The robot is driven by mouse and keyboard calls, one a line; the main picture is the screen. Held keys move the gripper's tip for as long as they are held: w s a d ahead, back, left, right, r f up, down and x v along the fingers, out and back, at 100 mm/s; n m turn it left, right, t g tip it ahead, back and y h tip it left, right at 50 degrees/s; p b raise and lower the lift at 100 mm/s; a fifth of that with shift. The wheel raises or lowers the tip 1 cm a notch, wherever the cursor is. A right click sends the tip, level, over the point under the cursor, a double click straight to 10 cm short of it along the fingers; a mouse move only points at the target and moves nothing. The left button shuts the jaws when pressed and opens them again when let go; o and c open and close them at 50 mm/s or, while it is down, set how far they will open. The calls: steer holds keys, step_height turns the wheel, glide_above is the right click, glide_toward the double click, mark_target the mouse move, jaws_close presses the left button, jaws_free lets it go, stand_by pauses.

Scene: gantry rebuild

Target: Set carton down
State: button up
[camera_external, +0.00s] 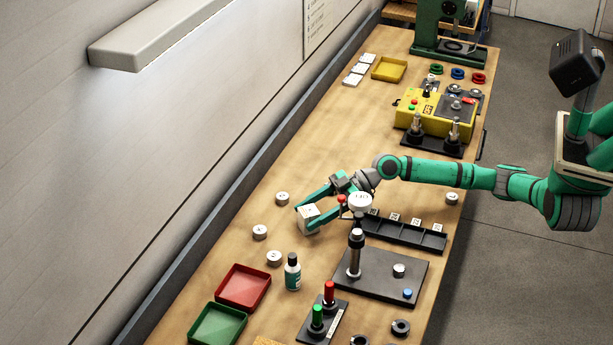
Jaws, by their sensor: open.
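The carton (308,219) is a small pale box near the middle of the wooden workbench. My gripper (308,208) is at the carton, with its two green fingers on either side of it. The jaws are open. The carton looks to be at bench level, but I cannot tell whether it rests fully on the top or whether a finger touches it. Part of the carton is hidden by the fingers.
Silver round weights (260,232) lie left of the carton. A bottle (292,272), a red tray (243,287) and a green tray (217,326) stand nearer. A black stand (380,277) and compartment rack (405,234) are right. Bare bench lies beyond the carton.

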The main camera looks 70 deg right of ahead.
steer(key=v, duration=0.7)
steer(key=shift+s+d+r, duration=0.15)
steer(key=shift+s, duration=0.05)
